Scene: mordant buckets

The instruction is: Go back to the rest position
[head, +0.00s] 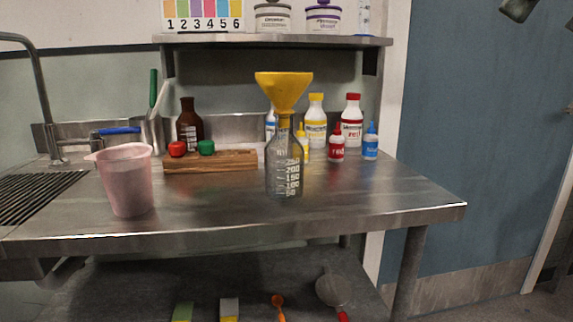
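My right gripper (543,14) shows only in part, at the top right corner of the head view. Two dark fingertips stand apart there, with the blue door visible between them, so it looks open and empty. The rest of it and its arm are cut off by the frame edge. It is high up and well clear of the bench and everything on it. My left gripper is not in the head view.
A steel bench (370,205) holds a pink beaker (127,182), a wooden block (212,163), several bottles and a graduated bottle (284,175) with a yellow funnel (283,88) in its neck. A wall shelf (275,41) hangs above. A blue door (480,120) stands right.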

